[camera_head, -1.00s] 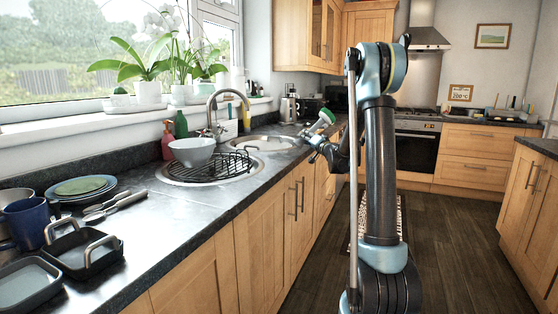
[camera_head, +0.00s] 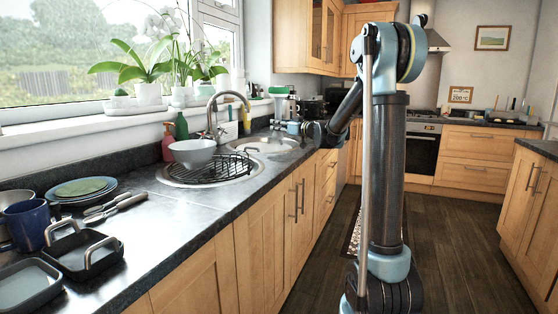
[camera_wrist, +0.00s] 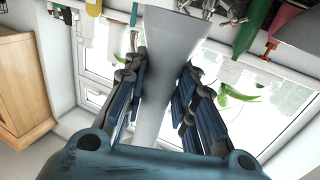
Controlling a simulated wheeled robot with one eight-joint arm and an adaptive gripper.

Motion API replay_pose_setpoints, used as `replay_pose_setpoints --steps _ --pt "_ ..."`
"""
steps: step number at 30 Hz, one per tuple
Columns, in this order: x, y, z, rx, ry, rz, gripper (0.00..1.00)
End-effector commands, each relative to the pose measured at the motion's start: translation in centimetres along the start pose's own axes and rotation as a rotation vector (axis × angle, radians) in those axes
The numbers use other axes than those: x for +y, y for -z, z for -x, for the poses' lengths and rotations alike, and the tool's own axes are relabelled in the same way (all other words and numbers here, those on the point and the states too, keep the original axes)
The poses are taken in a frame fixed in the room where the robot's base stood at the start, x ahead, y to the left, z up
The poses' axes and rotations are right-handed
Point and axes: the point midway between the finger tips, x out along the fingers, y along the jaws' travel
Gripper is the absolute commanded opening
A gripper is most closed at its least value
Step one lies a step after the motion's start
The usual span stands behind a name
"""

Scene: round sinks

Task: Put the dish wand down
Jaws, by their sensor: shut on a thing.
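The dish wand (camera_head: 280,107) is upright in the head view, its green head at the top and its pale handle below. My gripper (camera_head: 287,127) is shut on it and holds it over the far round sink (camera_head: 268,146). In the wrist view, the dish wand's grey-white handle (camera_wrist: 168,45) runs between the two dark fingers of my gripper (camera_wrist: 163,78). The wand's lower end is hard to make out in the head view.
A near sink holds a black rack (camera_head: 208,170) and a white bowl (camera_head: 192,152). A curved tap (camera_head: 212,110) and soap bottles (camera_head: 181,126) stand behind. Plates (camera_head: 84,188), a blue mug (camera_head: 27,224) and pans crowd the near counter. The counter front between is clear.

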Motion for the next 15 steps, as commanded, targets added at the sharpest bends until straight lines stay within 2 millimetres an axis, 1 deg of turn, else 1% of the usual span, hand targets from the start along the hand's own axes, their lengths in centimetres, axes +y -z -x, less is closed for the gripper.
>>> replay_pose_setpoints --steps 2,9,12,15 --pt "0.1 -0.8 0.0 0.000 -0.001 -0.001 0.00" --pt "0.1 -4.5 0.0 0.001 -0.002 -0.001 0.00" --pt "0.1 -5.4 0.1 0.001 -0.002 -0.001 0.00" --pt "0.1 -5.8 0.1 0.001 -0.002 -0.001 0.00"
